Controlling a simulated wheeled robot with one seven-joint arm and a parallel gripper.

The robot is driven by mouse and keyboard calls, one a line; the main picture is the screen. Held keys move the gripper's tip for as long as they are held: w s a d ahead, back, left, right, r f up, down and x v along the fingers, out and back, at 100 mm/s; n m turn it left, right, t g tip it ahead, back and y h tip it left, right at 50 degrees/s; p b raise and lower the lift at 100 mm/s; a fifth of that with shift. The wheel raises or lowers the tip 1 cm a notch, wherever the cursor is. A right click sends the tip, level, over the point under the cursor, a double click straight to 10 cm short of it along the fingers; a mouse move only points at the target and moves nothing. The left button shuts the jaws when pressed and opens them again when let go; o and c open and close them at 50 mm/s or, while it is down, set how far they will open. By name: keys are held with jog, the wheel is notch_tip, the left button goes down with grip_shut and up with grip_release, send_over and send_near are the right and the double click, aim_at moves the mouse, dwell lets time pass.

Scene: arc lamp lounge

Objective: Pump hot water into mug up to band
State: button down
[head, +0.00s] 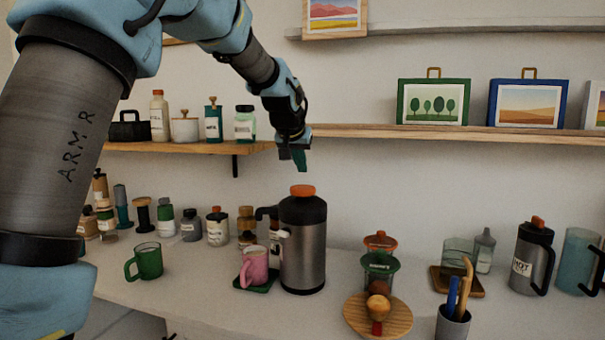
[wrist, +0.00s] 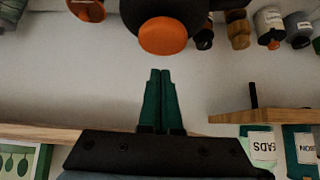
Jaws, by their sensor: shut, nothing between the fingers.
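A steel pump flask (head: 303,250) with a black top stands on the counter. Its orange pump button (head: 302,191) is on top and also shows in the wrist view (wrist: 163,36). Its black spout points left, above a pink mug (head: 254,266) on a dark green coaster (head: 262,287). The mug's inside, band and water level cannot be made out. My gripper (head: 300,168) has green fingers, shut and empty, pointing down just above the orange button with a small gap. In the wrist view the closed fingertips (wrist: 160,73) are apart from the button.
A green mug (head: 149,260) stands left of the pink one. Jars and spools line the wall behind. Right of the flask are a round wooden board (head: 355,314), a utensil cup (head: 453,325) and a jug labelled HOT (head: 530,262). Wooden shelves (head: 440,132) run above.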

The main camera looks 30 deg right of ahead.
jog(key=b+v, duration=0.1)
jog(key=v, duration=0.7)
jog(key=shift+b, duration=0.3)
jog(key=shift+s, duration=0.1)
jog(key=a+f+n+g+y, duration=0.1)
jog(key=a+f+n+y, duration=0.1)
jog(key=a+f, duration=0.85)
jog(key=a+f+n+g+y, duration=0.1)
jog(key=a+f+n+y, duration=0.1)
jog(key=a+f, duration=0.8)
jog(key=s+a+f+n+g, duration=0.1)
jog(key=s+a+f, duration=0.1)
jog(key=s+a, duration=0.2)
jog(key=s+a+f+n+y, duration=0.1)
jog(key=s+a+f, duration=0.2)
jog(key=a, duration=0.6)
jog(key=s+a+f+n+g+p, duration=0.1)
jog(key=s+a+f, duration=0.2)
jog(key=s+a, duration=0.3)
jog(key=shift+s+a+g, duration=0.15)
jog(key=shift+s+g, duration=0.15)
jog(key=shift+s, duration=0.35)
jog(key=c, duration=1.5)
grip_release()
jog(key=shift+f, duration=0.15)
